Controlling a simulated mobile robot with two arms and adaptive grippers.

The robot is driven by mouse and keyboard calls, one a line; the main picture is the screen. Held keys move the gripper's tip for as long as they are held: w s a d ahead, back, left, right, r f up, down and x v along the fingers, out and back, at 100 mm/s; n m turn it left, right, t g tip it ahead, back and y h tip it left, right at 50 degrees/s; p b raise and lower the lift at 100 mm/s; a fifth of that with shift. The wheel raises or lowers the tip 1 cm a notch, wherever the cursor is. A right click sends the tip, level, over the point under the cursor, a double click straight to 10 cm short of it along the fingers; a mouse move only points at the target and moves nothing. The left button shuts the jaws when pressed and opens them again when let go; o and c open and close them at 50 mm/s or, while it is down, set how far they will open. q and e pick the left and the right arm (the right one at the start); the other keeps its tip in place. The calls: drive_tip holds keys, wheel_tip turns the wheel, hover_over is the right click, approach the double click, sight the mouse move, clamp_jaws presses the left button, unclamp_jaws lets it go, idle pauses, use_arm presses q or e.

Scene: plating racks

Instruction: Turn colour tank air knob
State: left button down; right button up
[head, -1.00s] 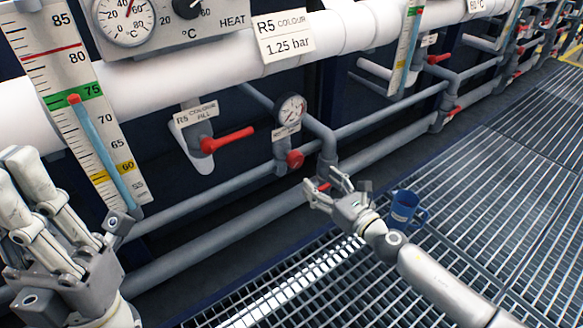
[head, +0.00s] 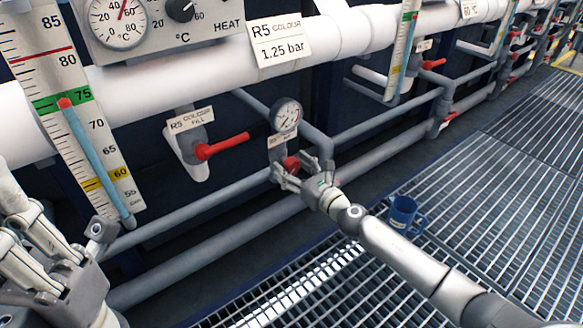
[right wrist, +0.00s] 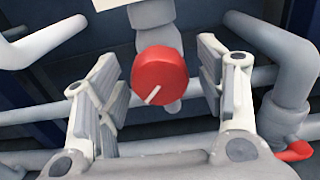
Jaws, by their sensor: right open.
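The red air knob (head: 290,163) sits below a round pressure gauge (head: 287,115) on the grey pipework. In the right wrist view the knob (right wrist: 160,77) is a red disc with a white pointer line slanting to its lower left. My right gripper (head: 303,172) is at the knob, its open fingers on either side. In the right wrist view the gripper (right wrist: 160,88) shows gaps between both fingers and the knob. My left gripper (head: 40,245) is at the lower left, partly cut off, away from the knob; its opening is unclear.
A red-handled fill valve (head: 222,146) is left of the gauge. A level scale (head: 80,130) stands at the left. The sign (head: 280,48) reads R5 COLOUR 1.25 bar. A blue mug (head: 405,215) stands on the grating (head: 470,250). Grey pipes run behind and below the knob.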

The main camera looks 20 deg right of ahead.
drive_tip(key=shift+w+a, duration=0.1)
drive_tip(key=shift+w, duration=0.25)
drive_tip(key=c, duration=1.1)
drive_tip(key=shift+o, duration=0.2)
